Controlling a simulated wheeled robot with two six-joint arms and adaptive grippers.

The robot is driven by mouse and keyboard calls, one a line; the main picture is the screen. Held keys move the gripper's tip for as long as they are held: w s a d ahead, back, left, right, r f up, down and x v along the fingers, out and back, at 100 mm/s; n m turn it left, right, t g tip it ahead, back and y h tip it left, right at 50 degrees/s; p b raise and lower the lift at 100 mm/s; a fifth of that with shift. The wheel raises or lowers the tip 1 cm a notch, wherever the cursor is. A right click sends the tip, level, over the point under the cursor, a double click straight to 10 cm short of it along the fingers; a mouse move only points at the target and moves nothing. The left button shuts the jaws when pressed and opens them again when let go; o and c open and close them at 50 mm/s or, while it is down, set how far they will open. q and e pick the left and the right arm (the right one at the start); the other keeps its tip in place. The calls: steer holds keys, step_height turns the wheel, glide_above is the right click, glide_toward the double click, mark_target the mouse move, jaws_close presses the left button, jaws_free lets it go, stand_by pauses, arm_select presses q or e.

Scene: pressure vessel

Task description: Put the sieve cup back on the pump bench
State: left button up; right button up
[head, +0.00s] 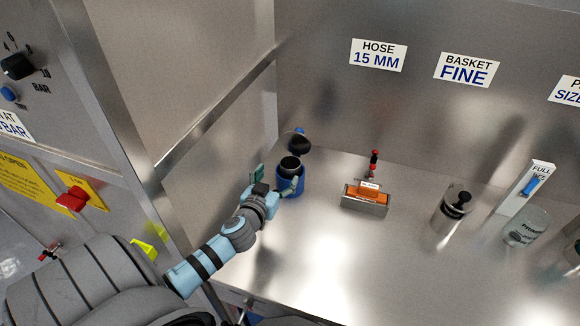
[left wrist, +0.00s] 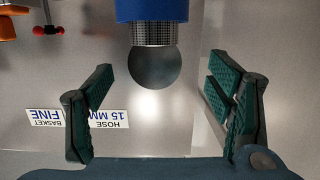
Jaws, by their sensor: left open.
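A blue cup-shaped body (head: 289,183) stands on the steel bench (head: 300,255) near its back left corner, with a dark rim or collar on top. I take this to be the sieve cup. My left gripper (head: 274,181) is open at the cup, its fingers apart. In the left wrist view its fingers (left wrist: 160,80) flank the band with gaps on both sides. My right gripper is not in view.
An orange block in a metal holder (head: 366,202) stands right of the cup, with a red-topped pin (head: 374,160) behind it. Farther right are a clear jar with a black knob (head: 456,202) and a glass beaker (head: 525,228). The front middle of the bench is clear.

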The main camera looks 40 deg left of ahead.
mark_target(293, 158)
arm_select(q)
steer(key=x, duration=0.8)
steer(key=shift+d+f, duration=0.4)
steer(key=c, duration=1.4)
steer(key=shift+r, duration=0.15)
